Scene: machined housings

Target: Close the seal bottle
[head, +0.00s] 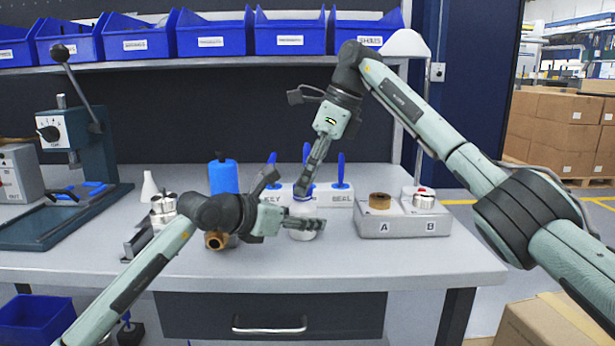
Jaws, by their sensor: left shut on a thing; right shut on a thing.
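The seal bottle (303,235) is a small white bottle standing on the bench near its middle. My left gripper (305,224) is shut around its body from the left, and its fingers hide part of the bottle. My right gripper (303,192) reaches down from above with its fingers shut at the bottle's top. It holds a small cap (303,199) with some blue on it, mostly hidden by the fingers. The cap is directly over the bottle; I cannot tell whether it is seated on the neck.
A white holder (340,198) labelled KEY and SEAL, with blue-handled tools, stands just behind. A grey A/B tray (400,226) is to the right. A blue bottle (223,176), brass fitting (215,240) and press (70,150) are left. The front right bench is clear.

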